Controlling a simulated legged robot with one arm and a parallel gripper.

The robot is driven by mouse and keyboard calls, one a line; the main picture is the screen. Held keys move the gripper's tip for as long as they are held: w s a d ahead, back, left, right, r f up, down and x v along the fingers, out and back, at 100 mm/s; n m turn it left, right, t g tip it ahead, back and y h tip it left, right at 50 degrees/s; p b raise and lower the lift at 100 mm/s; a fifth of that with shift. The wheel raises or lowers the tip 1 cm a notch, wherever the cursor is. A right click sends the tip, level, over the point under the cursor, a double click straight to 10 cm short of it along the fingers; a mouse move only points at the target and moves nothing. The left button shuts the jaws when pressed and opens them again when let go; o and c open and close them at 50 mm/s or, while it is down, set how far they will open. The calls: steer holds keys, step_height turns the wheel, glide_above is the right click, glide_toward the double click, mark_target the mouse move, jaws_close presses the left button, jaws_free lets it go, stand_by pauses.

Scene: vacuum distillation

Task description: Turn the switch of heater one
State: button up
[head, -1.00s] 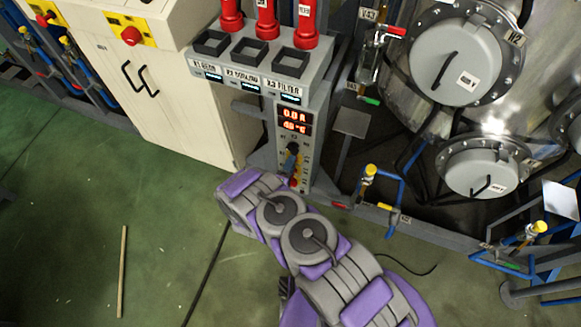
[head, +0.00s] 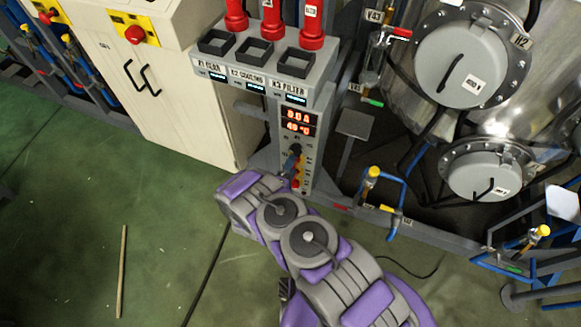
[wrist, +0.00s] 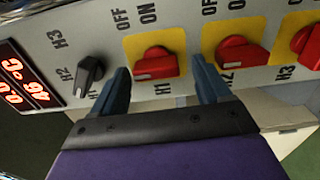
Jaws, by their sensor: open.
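The switch of heater one is a red knob on a yellow plate marked H1, OFF and ON, in the wrist view (wrist: 155,63). Its bar lies roughly level across the picture. My gripper (wrist: 160,73) is open, with one dark blue finger on each side of this knob and nothing held. Whether a finger touches the knob I cannot tell. In the head view, the control panel (head: 297,123) stands on a grey post, and my arm reaches its lower part; the finger (head: 292,160) hides part of the switches there.
A black selector knob (wrist: 89,75) is left of the H1 switch, beside the red display (wrist: 24,80). Red switches for H2 (wrist: 239,53) and H3 (wrist: 307,45) are to the right. A cream cabinet (head: 180,100) and a steel vessel (head: 461,67) flank the panel.

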steer(key=shift+d, duration=0.2)
steer(key=p+v, duration=0.4)
steer(key=v, duration=1.3)
steer(key=shift+s+p, duration=0.2)
steer(key=shift+p, duration=0.1)
steer(key=shift+a, duration=0.2)
